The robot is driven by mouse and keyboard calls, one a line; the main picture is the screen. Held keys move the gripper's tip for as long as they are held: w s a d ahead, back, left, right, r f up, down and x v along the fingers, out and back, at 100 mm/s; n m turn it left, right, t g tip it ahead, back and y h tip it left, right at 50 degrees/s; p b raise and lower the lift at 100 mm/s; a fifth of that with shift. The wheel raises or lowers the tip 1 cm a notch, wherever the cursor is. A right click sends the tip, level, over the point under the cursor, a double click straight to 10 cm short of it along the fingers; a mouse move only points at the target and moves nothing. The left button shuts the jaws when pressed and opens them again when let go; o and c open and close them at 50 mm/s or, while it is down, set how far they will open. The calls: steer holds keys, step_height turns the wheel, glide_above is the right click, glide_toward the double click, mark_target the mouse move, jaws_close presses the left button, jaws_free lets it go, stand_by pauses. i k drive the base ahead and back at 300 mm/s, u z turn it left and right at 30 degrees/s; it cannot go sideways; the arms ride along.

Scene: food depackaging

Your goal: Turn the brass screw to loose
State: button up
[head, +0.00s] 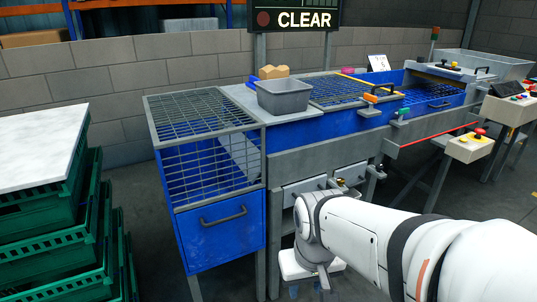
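A small brass-coloured piece (341,182) shows at the front of the blue and grey machine, beside the grey panels under its deck. It is too small to tell whether it is the brass screw or how far it is turned. My white arm reaches in from the lower right, and its wrist end is in front of the machine, below and left of the brass-coloured piece. My gripper (321,272) seems to point down below the wrist. Its fingers are too small and partly hidden to tell open from shut. I see nothing held.
A grey bin (284,95) stands on the machine's deck. A wire cage with a blue drawer (223,231) is at left. Green crates (50,240) under a white top stand at far left. A control box (469,147) is at right. A sign reads CLEAR.

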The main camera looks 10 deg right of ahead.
mark_target(341, 181)
steer(key=u, duration=2.25)
steer(key=k, duration=1)
steer(key=z, duration=2.25)
steer(key=i, duration=1)
steer(key=z, duration=0.05)
